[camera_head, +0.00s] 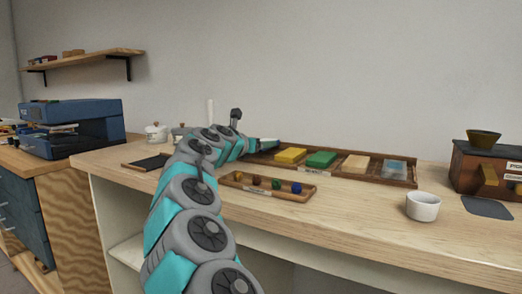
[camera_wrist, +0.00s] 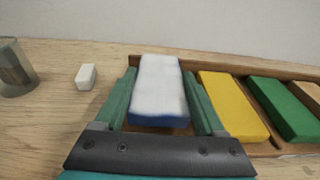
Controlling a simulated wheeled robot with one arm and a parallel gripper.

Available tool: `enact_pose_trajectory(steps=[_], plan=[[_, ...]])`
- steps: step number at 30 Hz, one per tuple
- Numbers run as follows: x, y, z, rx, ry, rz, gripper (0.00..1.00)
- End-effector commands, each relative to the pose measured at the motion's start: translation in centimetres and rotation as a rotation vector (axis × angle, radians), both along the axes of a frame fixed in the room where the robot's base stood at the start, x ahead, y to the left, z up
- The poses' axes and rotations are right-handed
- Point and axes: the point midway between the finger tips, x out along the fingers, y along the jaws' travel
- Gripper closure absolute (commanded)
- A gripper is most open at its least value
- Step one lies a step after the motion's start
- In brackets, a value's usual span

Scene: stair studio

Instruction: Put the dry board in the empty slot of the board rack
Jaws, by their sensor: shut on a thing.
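My gripper (camera_wrist: 160,76) is shut on a thick block-like board (camera_wrist: 158,88) with a white top and a blue lower edge. In the wrist view the board lies between the two green fingers, over the left end of the wooden rack (camera_wrist: 226,67). I cannot tell whether it touches the rack floor. In the head view my gripper (camera_head: 264,145) is at the rack's left end, and the board is mostly hidden. The rack (camera_head: 338,174) also holds a yellow block (camera_head: 291,155), a green block (camera_head: 321,159), a tan block (camera_head: 356,163) and a pale blue block (camera_head: 394,168).
A small tray (camera_head: 267,190) with several coloured balls stands in front of the rack. A white cup (camera_head: 423,206) is at the right, near a dark mat (camera_head: 487,207) and a wooden box (camera_head: 485,165). A white block (camera_wrist: 86,76) and a glass (camera_wrist: 14,68) are left of my gripper.

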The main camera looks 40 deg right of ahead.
Motion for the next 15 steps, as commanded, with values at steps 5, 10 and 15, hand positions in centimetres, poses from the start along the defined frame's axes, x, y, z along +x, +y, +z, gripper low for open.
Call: enact_pose_trajectory(steps=[5, 10, 15], plan=[[-0.1, 0.0, -1.7, -0.003, -0.001, -0.002, 0.94], [-0.1, 0.0, -1.9, -0.002, -0.002, -0.001, 0.94], [-0.1, 0.0, -2.0, -0.001, 0.000, -0.002, 0.94]])
